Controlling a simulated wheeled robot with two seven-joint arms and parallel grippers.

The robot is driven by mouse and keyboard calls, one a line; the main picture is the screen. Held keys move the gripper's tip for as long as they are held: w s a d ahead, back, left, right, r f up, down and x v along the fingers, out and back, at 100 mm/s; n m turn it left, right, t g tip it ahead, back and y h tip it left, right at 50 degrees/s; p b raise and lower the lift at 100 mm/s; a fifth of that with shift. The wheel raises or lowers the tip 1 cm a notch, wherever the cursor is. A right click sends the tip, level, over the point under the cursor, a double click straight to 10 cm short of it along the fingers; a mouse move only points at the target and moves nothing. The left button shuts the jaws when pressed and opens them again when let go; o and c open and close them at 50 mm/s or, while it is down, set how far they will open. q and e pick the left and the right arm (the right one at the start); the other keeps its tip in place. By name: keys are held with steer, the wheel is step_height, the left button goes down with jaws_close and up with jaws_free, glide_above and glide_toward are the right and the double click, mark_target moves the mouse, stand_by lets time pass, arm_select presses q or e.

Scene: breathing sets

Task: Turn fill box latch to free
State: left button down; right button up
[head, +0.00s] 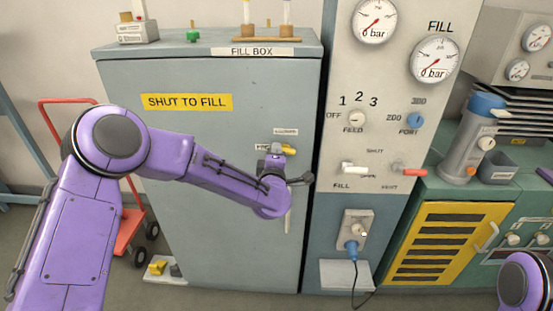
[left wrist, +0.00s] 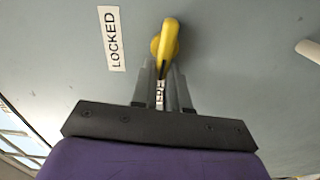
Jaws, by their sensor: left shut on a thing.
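The fill box (head: 225,200) is a grey cabinet with its door shut. Its yellow latch (head: 289,150) is on the right part of the door and also shows in the left wrist view (left wrist: 169,38). My left gripper (head: 277,150) is at the latch; in the left wrist view its fingers (left wrist: 162,80) are shut on the latch's lower end. A LOCKED label (left wrist: 112,38) lies left of the latch there. A FREE label (left wrist: 160,95) shows partly between the fingers, and the held end points towards it. My right gripper is out of view.
A pale door handle (head: 288,220) hangs below the latch. Right of the box stands a panel with gauges (head: 434,59), knobs and two levers (head: 354,168). A red trolley (head: 130,225) stands at the left. Small items stand on the box top.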

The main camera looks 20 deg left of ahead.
arm_select(q)
steer(key=shift+f+n+b, duration=0.25)
steer(key=shift+n+b, duration=0.25)
steer(key=shift+n, duration=0.2)
steer(key=c, duration=1.1)
jaws_free()
steer(key=b+v, duration=0.2)
steer(key=v, duration=0.8)
steer(key=shift+s+r, duration=0.1)
steer(key=shift+s, duration=0.15)
